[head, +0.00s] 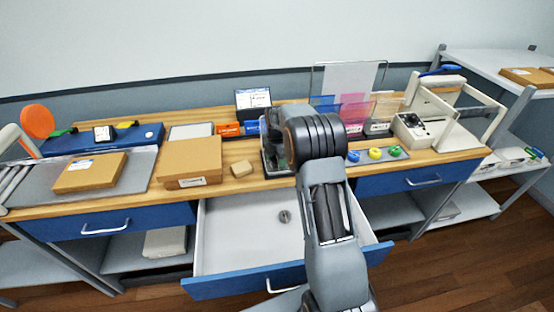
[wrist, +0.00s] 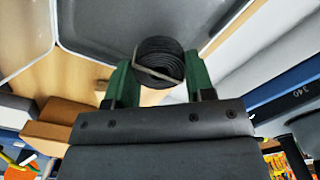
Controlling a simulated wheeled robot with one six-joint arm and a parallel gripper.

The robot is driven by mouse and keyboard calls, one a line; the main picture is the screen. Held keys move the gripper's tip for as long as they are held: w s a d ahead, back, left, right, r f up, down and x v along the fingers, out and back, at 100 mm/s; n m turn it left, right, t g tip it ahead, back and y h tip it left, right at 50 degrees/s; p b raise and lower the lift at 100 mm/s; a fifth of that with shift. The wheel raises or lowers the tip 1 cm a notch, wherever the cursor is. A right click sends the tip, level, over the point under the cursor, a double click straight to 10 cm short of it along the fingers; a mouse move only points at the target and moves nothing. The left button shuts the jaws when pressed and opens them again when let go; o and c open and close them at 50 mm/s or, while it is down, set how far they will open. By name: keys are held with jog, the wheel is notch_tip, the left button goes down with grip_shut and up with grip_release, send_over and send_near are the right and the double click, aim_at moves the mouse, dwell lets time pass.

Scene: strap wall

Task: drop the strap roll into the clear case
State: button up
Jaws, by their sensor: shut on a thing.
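My gripper (wrist: 158,88) is shut on the strap roll (wrist: 158,58), a dark coiled roll with a light band across it, between green fingers in the wrist view. A grey, shallow shape with a pale rim and rounded corner, probably the clear case (wrist: 105,28), lies on the wooden top beyond the fingertips. The roll is seen against its edge; I cannot tell the height between them. In the head view my arm hides the roll and most of this area.
An open drawer (head: 235,235) juts out below the bench, with a small round grey item (head: 285,216) inside. Colored round pieces (head: 375,154) sit to the right, with upright translucent panels (head: 352,108) behind.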

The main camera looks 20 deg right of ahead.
jog(key=shift+f+b, duration=0.35)
jog(key=shift+f, duration=0.25)
jog(key=o, duration=1)
jog(key=shift+c, duration=0.2)
jog(key=shift+r, duration=0.1)
